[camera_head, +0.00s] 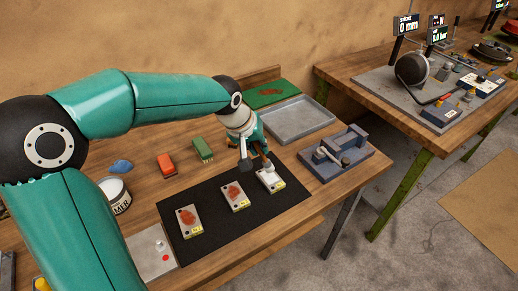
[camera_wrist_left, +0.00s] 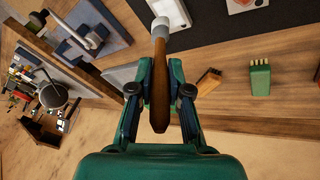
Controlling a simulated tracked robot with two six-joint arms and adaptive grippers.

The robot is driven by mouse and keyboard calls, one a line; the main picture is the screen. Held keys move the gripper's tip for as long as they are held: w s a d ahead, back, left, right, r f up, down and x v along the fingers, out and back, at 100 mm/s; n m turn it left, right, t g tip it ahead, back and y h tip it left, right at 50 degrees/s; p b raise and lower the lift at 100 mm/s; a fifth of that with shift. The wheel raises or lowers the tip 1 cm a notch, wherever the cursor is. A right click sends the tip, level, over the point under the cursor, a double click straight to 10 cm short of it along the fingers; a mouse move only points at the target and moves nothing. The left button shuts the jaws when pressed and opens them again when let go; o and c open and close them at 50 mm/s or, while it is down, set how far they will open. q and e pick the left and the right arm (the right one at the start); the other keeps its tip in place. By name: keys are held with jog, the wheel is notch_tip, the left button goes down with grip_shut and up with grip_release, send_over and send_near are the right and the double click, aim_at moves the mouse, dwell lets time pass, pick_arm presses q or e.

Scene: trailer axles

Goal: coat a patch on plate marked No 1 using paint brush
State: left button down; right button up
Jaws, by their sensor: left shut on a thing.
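My left gripper (camera_head: 249,158) is shut on the wooden handle of a paint brush (camera_wrist_left: 160,75), with the brush's pale end away from my palm. In the head view the brush end (camera_head: 267,165) is over the right-hand plate (camera_head: 270,181); I cannot tell whether it touches. The right-hand plate also shows in part in the wrist view (camera_wrist_left: 243,3). A middle plate (camera_head: 235,197) and a left-hand plate (camera_head: 189,221) carry reddish-brown patches. All three lie on a black mat (camera_head: 212,236). Their markings are too small to read. My right gripper is not in view.
A tin (camera_head: 116,196), a blue piece (camera_head: 121,167), a red block (camera_head: 166,165) and a green brush (camera_head: 203,150) stand left of the gripper. A grey tray (camera_head: 297,120) and a blue-grey fixture (camera_head: 345,156) stand right. A second bench (camera_head: 450,105) is farther right.

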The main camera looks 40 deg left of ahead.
pick_arm(q)
jog(key=shift+r+p, duration=1.15)
jog(key=shift+r, duration=0.85)
jog(key=shift+s, duration=0.1)
jog(key=shift+f, duration=0.1)
